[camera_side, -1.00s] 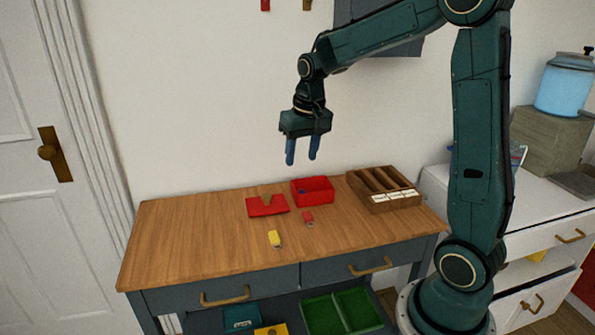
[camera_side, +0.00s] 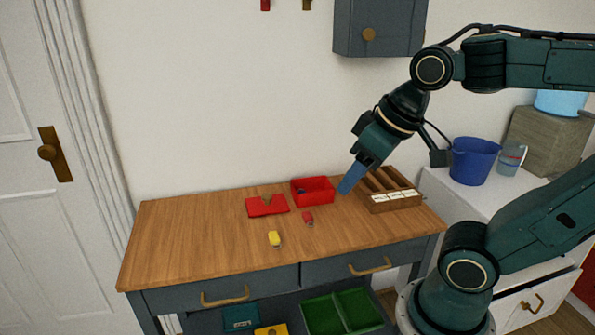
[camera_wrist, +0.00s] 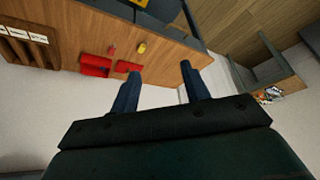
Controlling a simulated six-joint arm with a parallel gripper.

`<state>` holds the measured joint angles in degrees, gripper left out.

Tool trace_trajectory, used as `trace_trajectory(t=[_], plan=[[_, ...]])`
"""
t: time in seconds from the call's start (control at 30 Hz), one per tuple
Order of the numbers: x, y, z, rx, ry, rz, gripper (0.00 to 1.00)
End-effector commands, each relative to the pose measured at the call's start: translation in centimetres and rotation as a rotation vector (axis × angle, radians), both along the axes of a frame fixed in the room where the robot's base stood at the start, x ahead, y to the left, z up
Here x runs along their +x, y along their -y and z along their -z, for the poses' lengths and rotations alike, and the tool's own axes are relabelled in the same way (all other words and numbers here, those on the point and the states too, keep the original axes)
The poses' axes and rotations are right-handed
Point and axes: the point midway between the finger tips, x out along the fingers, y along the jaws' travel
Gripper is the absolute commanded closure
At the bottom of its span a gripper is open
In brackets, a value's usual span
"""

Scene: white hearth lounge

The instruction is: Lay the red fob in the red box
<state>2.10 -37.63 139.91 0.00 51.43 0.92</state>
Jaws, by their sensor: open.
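The red fob (camera_side: 308,218) lies on the wooden tabletop, just in front of the open red box (camera_side: 313,191). A small dark blue item shows inside the box. In the wrist view the red box (camera_wrist: 95,66) and the red fob (camera_wrist: 112,49) appear small at upper left. My gripper (camera_side: 347,187) is tilted down and left, just right of the red box in the side view, in front of the wooden rack. Its blue fingers (camera_wrist: 158,80) stand apart with nothing between them in the wrist view.
A yellow fob (camera_side: 274,238) lies left of the red one. A flat red notched piece (camera_side: 267,206) lies left of the box. A wooden rack with slots (camera_side: 393,203) stands at the table's right end. The table's left half is clear.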

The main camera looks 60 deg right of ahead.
Motion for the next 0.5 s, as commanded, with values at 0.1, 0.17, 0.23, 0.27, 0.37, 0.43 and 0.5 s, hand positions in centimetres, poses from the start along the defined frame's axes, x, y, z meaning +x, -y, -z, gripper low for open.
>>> trace_trajectory(t=[0.1, 0.17, 0.23, 0.27, 0.37, 0.43, 0.5], plan=[[-1.3, -0.5, 0.3, -0.005, 0.022, -0.033, 0.54], [-1.7, -0.6, 0.5, -0.007, 0.028, -0.042, 0.54], [-2.0, -0.7, 0.6, -0.008, 0.032, -0.048, 0.54], [-2.1, -0.7, 0.6, -0.008, 0.032, -0.05, 0.54], [-2.1, -0.8, 0.7, -0.009, 0.033, -0.052, 0.5], [-2.1, -0.7, 0.6, -0.009, 0.033, -0.052, 0.49], [-2.1, -0.7, 0.6, -0.009, 0.033, -0.052, 0.49]])
